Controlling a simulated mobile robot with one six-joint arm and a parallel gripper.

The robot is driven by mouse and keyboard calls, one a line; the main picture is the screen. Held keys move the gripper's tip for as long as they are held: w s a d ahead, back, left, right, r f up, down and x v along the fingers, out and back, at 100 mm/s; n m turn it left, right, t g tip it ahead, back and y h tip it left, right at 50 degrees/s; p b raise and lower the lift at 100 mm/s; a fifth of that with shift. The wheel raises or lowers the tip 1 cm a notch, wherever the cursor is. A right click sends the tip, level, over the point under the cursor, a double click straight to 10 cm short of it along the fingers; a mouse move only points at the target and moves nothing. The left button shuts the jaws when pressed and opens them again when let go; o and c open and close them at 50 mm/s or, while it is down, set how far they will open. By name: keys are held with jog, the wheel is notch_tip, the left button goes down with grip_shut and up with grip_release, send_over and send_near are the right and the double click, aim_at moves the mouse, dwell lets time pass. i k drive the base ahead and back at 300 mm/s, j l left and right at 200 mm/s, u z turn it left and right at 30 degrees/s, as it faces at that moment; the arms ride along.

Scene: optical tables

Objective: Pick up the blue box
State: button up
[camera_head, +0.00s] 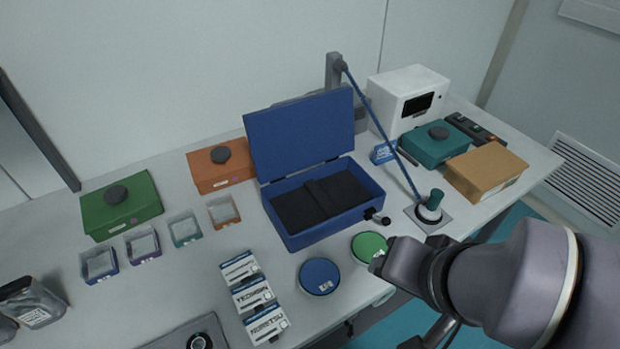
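A blue box (330,229) stands in the middle of the table with its lid (303,128) raised at the back. Its inside is lined black, with a dark strap or divider across the middle. A much smaller blue and white box (383,152) sits behind it to the right, near the white device. My arm enters from the lower right. My gripper (392,262) is near the front edge, right beside the green round lid, in front and to the right of the blue box and apart from it. Its fingers are not clearly visible.
A green round lid (369,245) and a blue round lid (320,277) lie in front. Several labelled white boxes (252,294) are left of them. A green box (121,205) and an orange box (221,168) stand left. A blue cable and green-topped tool (430,206) are right.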

aim_at(101, 279)
jog(key=u, duration=2.05)
jog(key=i+j, duration=0.3)
jog(key=j, duration=0.15)
jog(key=i+j, duration=0.3)
jog(key=j, duration=0.15)
jog(key=i+j, duration=0.3)
jog(key=j, duration=0.2)
jog(key=l+z, duration=0.05)
